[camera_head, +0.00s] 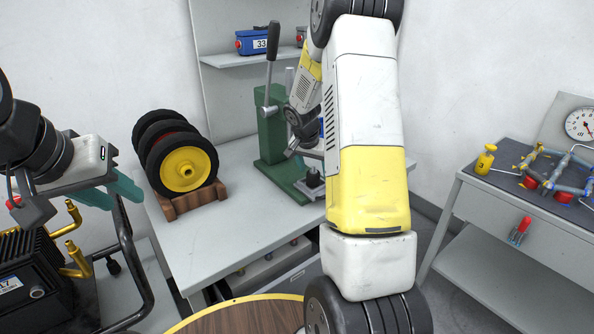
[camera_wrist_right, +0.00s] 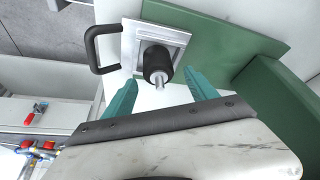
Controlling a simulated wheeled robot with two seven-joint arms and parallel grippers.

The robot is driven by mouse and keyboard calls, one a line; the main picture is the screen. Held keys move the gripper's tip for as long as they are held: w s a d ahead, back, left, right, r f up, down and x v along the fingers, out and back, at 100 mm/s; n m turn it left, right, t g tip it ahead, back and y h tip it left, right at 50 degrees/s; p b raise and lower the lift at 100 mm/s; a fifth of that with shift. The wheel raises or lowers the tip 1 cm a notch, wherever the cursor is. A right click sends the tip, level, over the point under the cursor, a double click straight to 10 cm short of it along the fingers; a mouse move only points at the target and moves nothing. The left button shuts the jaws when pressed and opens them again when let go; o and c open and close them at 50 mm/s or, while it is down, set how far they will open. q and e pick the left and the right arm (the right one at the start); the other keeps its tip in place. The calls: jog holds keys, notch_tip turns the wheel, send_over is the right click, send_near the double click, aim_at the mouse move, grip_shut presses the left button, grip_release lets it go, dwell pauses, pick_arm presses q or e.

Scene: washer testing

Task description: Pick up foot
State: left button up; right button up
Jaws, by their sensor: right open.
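The foot (camera_wrist_right: 158,65) is a short black cylinder with a thin metal stud on its end. In the right wrist view it sits on a square metal plate (camera_wrist_right: 183,38) with a black handle. In the head view the foot (camera_head: 313,178) is small, by the base of the green press. My right gripper (camera_wrist_right: 161,92) is open, its teal fingers either side of the foot and apart from it. In the head view my right arm hides much of that gripper. My left gripper (camera_head: 115,188) is open and empty at the left, away from the foot.
The green lever press (camera_head: 271,140) stands on the grey table (camera_head: 225,240). Black wheels with a yellow hub (camera_head: 185,169) rest on a wooden stand left of it. A round wooden top (camera_head: 245,318) is in front. A side bench (camera_head: 490,200) with pipework stands at right.

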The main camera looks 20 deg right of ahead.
jog(key=c, duration=1.4)
grip_shut()
jog(key=shift+r, duration=0.15)
